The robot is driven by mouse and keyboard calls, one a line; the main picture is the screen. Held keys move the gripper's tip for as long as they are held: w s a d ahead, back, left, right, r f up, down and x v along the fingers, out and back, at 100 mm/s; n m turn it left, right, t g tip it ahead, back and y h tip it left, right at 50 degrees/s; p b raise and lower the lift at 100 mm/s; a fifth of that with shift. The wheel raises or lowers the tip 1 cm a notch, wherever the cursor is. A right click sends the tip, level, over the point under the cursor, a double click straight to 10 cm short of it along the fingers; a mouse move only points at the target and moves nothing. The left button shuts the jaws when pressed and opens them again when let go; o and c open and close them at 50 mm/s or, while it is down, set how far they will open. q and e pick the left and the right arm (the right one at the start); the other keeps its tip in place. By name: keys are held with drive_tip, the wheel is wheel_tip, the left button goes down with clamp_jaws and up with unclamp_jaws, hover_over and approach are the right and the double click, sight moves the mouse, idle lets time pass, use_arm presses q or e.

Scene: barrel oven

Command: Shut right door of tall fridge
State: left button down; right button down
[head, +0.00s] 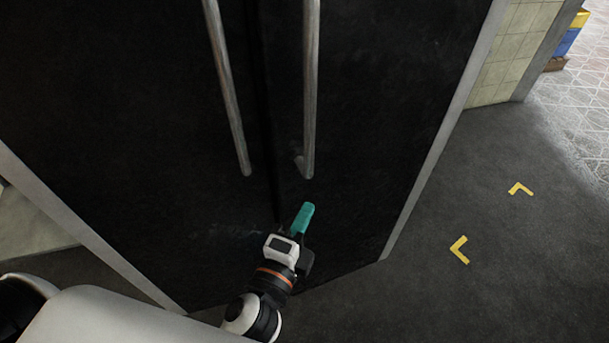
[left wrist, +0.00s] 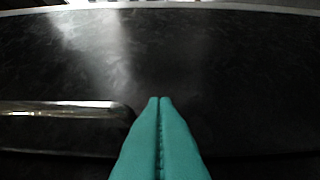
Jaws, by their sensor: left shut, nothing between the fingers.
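The tall fridge has two black doors with long vertical metal handles. The right door (head: 390,90) and left door (head: 120,110) meet at a dark narrow seam, and I see no wide gap between them. My left gripper (head: 306,210), with teal fingers, is shut and empty in front of the right door, just below the lower end of the right handle (head: 311,90). In the left wrist view the shut fingers (left wrist: 160,102) point at the black door surface (left wrist: 220,60), with the handle (left wrist: 60,108) to their left. I cannot tell if the fingertips touch the door. My right gripper is out of view.
Grey floor (head: 480,200) with yellow corner marks (head: 459,250) is clear to the right of the fridge. A tiled wall (head: 515,50) and a blue and yellow object (head: 570,35) stand at the upper right.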

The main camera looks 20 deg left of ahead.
use_arm(q)
drive_tip(key=w+p, duration=0.1)
drive_tip(key=w, duration=0.2)
drive_tip(key=w+a+p, duration=0.1)
drive_tip(key=w, duration=0.2)
drive_tip(key=shift+w+a, duration=0.2)
drive_tip(key=shift+w, duration=0.05)
drive_tip(key=shift+w+a, duration=0.35)
drive_tip(key=shift+w, duration=0.05)
